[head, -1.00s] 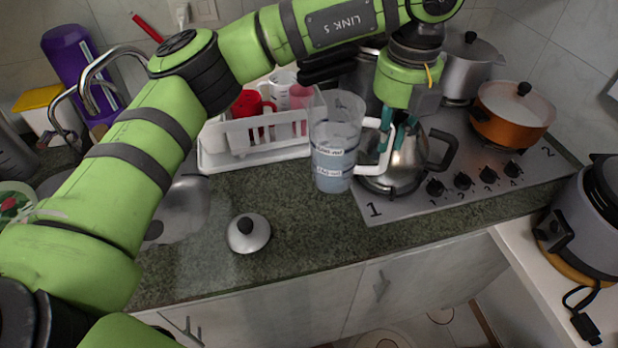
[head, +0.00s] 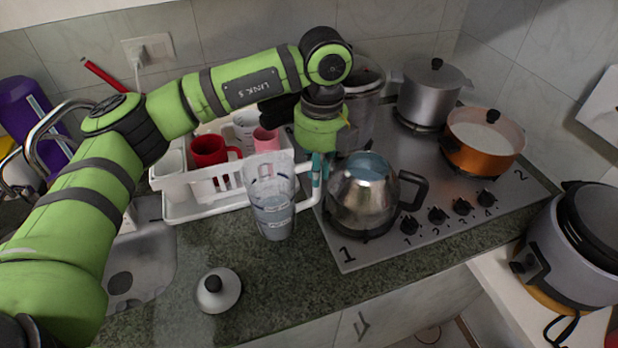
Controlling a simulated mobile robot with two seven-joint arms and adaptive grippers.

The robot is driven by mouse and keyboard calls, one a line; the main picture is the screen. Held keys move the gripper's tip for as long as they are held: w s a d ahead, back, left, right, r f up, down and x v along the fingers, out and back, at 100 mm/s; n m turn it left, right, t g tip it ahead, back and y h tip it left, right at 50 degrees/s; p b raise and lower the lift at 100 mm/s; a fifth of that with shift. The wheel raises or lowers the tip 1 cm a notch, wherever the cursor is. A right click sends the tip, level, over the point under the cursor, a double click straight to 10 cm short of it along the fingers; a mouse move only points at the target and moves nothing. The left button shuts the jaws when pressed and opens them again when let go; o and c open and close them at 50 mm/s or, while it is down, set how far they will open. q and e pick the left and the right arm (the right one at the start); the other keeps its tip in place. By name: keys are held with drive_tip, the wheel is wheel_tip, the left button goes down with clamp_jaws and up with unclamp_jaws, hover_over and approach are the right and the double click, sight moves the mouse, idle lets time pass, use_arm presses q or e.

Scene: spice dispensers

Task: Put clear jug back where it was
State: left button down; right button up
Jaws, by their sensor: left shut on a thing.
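The clear jug (head: 272,207) is a transparent measuring jug with a white handle and some liquid low inside. My left gripper (head: 318,172) is shut on the jug's handle. The jug looks upright, in front of the white dish rack and left of the steel kettle; whether its base touches the counter I cannot tell. The steel kettle (head: 362,200) stands on the front left of the hob, its top open with bluish liquid showing inside. My right gripper is not in view.
The white dish rack (head: 190,208) holds a red mug (head: 208,150) and other cups. A kettle lid (head: 218,290) lies on the counter at the front. The sink (head: 145,262) is at left. Pots stand at the back of the hob (head: 440,252). Counter between lid and jug is clear.

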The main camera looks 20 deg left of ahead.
use_arm(q)
drive_tip(key=f+p, duration=0.1)
drive_tip(key=f, duration=0.1)
drive_tip(key=a+f+p, duration=0.1)
drive_tip(key=f, duration=0.1)
drive_tip(key=shift+a+f, duration=0.15)
drive_tip(key=shift+f, duration=0.25)
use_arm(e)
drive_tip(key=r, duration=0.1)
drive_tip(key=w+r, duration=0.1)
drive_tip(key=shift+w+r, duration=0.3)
use_arm(q)
drive_tip(key=shift+f, duration=0.1)
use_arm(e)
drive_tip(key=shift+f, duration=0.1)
use_arm(q)
drive_tip(key=c, duration=1.3)
unclamp_jaws()
drive_tip(key=shift+o, duration=0.2)
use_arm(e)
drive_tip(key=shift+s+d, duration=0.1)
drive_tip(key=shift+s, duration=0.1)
